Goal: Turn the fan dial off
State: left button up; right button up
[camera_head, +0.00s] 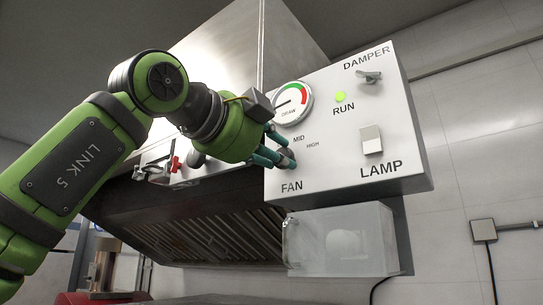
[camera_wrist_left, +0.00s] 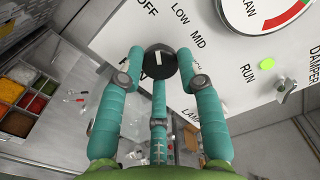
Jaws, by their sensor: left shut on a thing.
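The fan dial (camera_wrist_left: 161,63) is a round black knob with a short white mark, in the left wrist view. OFF, LOW and MID are printed on the panel around it; I cannot tell which label the mark points to. My left gripper (camera_head: 277,156) has teal fingers closed around the dial at the panel's lower left, by the FAN label. In the left wrist view the fingertips sit on both sides of the knob and below it. In the head view the fingers hide the dial, and only MID and HIGH show. My right gripper is not in view.
The white control panel (camera_head: 405,150) also carries a DRAW gauge (camera_head: 292,103), a green RUN light (camera_head: 340,97), a DAMPER lever (camera_head: 369,77) and a LAMP switch (camera_head: 371,140). A clear box (camera_head: 341,241) hangs below. A red-handled valve (camera_head: 175,163) is on the hood behind my arm.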

pick_arm(q)
jog(key=shift+d+n, duration=0.1)
jog(key=shift+n, duration=0.3)
jog(key=o, duration=1.1)
jog(key=shift+o, duration=0.2)
jog(key=v, duration=1.1)
jog(key=shift+s, duration=0.25)
